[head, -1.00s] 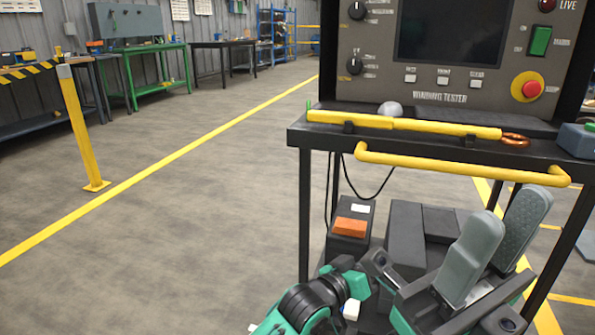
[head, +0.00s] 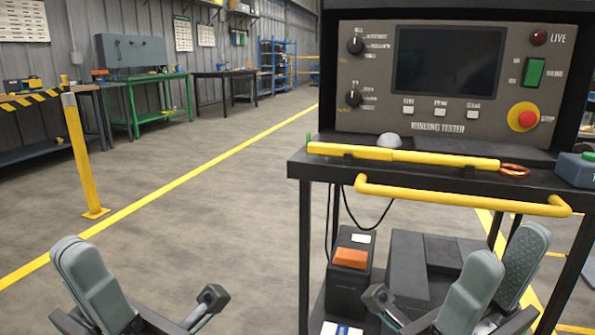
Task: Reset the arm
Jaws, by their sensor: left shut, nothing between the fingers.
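My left gripper (head: 82,268) is at the lower left of the head view, over open floor. Its two grey fingers are pressed together with nothing between them. My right gripper (head: 498,272) is at the lower right, in front of the test cart. Its two grey fingers stand apart with a gap and nothing visible between them. The lower parts of both grippers are cut off by the bottom edge. The winding tester (head: 350,85) stands on the cart, with a dark screen and a red stop button (head: 524,117).
A yellow rod-like tool (head: 400,155) and a copper ring (head: 513,170) lie on the cart top (head: 318,168). The cart has a yellow handle (head: 460,197). Dark boxes (head: 412,262) sit on its lower shelf. A yellow post (head: 84,155) stands at left. The floor between is clear.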

